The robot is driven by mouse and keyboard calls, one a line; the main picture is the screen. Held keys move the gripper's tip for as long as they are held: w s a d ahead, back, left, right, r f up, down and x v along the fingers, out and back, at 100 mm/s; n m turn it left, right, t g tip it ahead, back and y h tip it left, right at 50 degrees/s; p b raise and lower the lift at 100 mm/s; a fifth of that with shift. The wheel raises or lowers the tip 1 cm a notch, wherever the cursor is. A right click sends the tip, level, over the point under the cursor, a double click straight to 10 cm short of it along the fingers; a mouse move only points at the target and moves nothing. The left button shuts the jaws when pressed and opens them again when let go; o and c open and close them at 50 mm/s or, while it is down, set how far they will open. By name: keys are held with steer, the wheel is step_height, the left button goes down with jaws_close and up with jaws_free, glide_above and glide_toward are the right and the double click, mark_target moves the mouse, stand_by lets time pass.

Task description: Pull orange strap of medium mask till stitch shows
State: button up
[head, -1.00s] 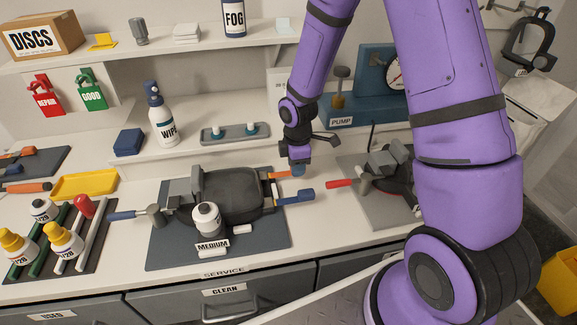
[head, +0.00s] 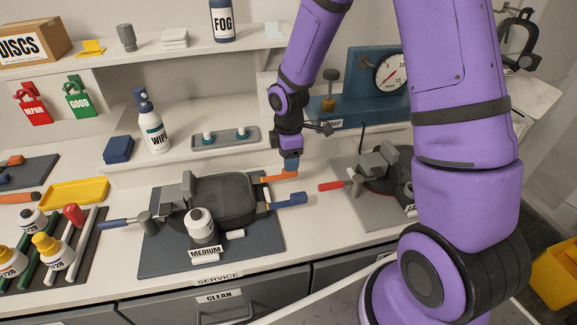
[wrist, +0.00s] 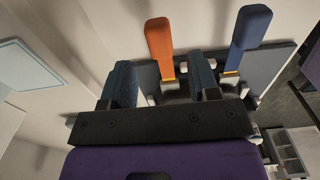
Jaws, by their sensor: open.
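The medium mask (head: 225,199) lies dark grey on a dark mat, behind the MEDIUM label (head: 206,251). Its orange strap (head: 277,176) sticks out to the right, with a blue strap (head: 288,200) nearer the front. My gripper (head: 292,163) is at the outer end of the orange strap. In the wrist view my gripper (wrist: 165,85) is open, with the orange strap (wrist: 159,45) between its two blue fingers and gaps on both sides. The blue strap (wrist: 248,40) is outside the right finger. I cannot make out a stitch.
A second mask (head: 385,170) with a red-ended strap (head: 333,186) lies on a mat to the right. The pump with its gauge (head: 391,72) stands behind. A grey tray (head: 225,139) and a WIPE bottle (head: 152,125) are at the back left.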

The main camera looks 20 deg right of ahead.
step_height(320, 180, up, 7)
steer(key=shift+f, duration=0.2)
stand_by(0.5)
steer(key=s+d+r+m+t, duration=0.1)
steer(key=s+r+m, duration=0.35)
steer(key=r, duration=0.45)
steer(key=s+d+r+m+t, duration=0.2)
steer(key=s+r+m, duration=0.2)
steer(key=s+r, duration=0.3)
steer(key=s+r+m+t, duration=0.2)
steer(key=s+r+m, duration=0.5)
steer(key=s, duration=0.6)
steer(key=shift+d+r, duration=0.35)
steer(key=shift+r, duration=0.4)
